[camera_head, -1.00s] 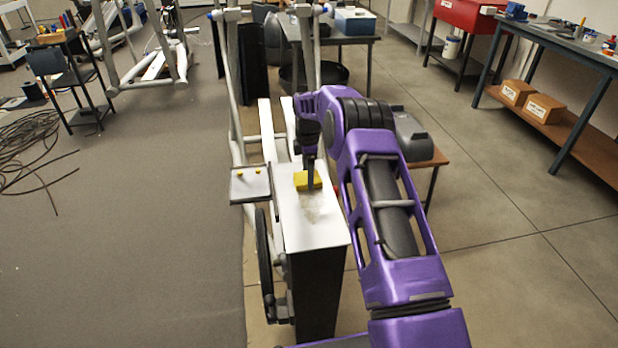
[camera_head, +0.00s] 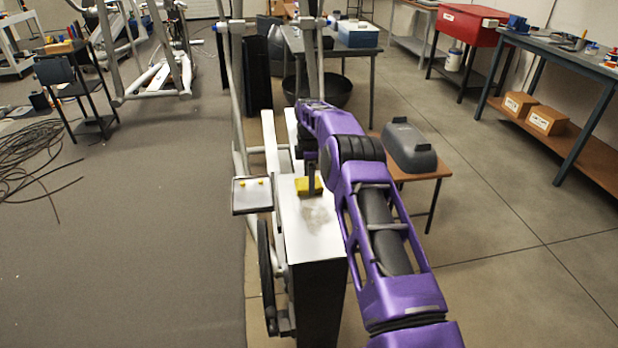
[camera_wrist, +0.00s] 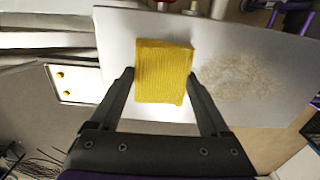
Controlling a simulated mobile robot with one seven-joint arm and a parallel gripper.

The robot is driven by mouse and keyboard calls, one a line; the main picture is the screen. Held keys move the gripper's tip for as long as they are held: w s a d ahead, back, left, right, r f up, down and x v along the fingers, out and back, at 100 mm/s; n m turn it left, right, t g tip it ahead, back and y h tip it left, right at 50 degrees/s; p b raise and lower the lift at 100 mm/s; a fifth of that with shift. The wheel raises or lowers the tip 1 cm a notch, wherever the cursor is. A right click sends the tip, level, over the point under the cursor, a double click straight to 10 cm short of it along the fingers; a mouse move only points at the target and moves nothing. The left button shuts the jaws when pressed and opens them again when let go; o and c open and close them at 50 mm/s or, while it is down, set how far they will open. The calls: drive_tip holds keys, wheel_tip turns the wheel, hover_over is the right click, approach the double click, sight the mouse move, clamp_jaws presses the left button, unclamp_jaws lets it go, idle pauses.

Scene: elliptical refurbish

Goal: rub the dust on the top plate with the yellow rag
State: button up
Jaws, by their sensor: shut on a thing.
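The yellow rag (camera_head: 308,187) is a folded block held in my gripper (camera_head: 311,190), over the white top plate (camera_head: 318,243) of the machine. In the wrist view the rag (camera_wrist: 163,72) sits between the two dark fingers of my gripper (camera_wrist: 162,84), which are shut on it. The tan dust (camera_head: 316,216) lies on the plate on the near side of the rag. In the wrist view the dust patch (camera_wrist: 240,76) is to the right of the rag, a short gap apart. I cannot tell whether the rag touches the plate.
A small tray with yellow knobs (camera_head: 252,194) is left of the plate. A grey cover (camera_head: 409,146) rests on a small wooden table (camera_head: 441,168) to the right. Coiled cable (camera_head: 35,155) lies on the floor at left. Open floor (camera_head: 520,245) is at right.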

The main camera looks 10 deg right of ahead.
sight(302, 188)
drive_tip(key=shift+s+f, duration=0.2)
drive_tip(key=shift+s, duration=0.65)
drive_tip(key=shift+s+f, duration=0.2)
drive_tip(key=shift+s, duration=0.65)
drive_tip(key=shift+s+r+p, duration=0.15)
drive_tip(key=shift+s+p, duration=0.1)
drive_tip(key=shift+s, duration=1.7)
drive_tip(key=shift+s+r+p, duration=0.15)
drive_tip(key=shift+s+p, duration=0.1)
drive_tip(key=shift+s, duration=1.75)
drive_tip(key=shift+s+r+p, duration=0.15)
drive_tip(key=shift+s+p, duration=0.1)
drive_tip(key=shift+s, duration=1.7)
drive_tip(key=shift+s+f, duration=0.15)
drive_tip(key=shift+s, duration=1.1)
drive_tip(key=shift+s+f, duration=0.1)
drive_tip(key=shift+s, duration=1.15)
drive_tip(key=shift+a, duration=1.45)
drive_tip(key=shift+w, duration=0.1)
drive_tip(key=shift+w+r, duration=0.2)
drive_tip(key=shift+w, duration=1.7)
drive_tip(key=shift+w+f, duration=0.1)
drive_tip(key=shift+w, duration=3.25)
drive_tip(key=shift+w+f+b, duration=0.15)
drive_tip(key=shift+w+b, duration=0.2)
drive_tip(key=shift+w, duration=3.1)
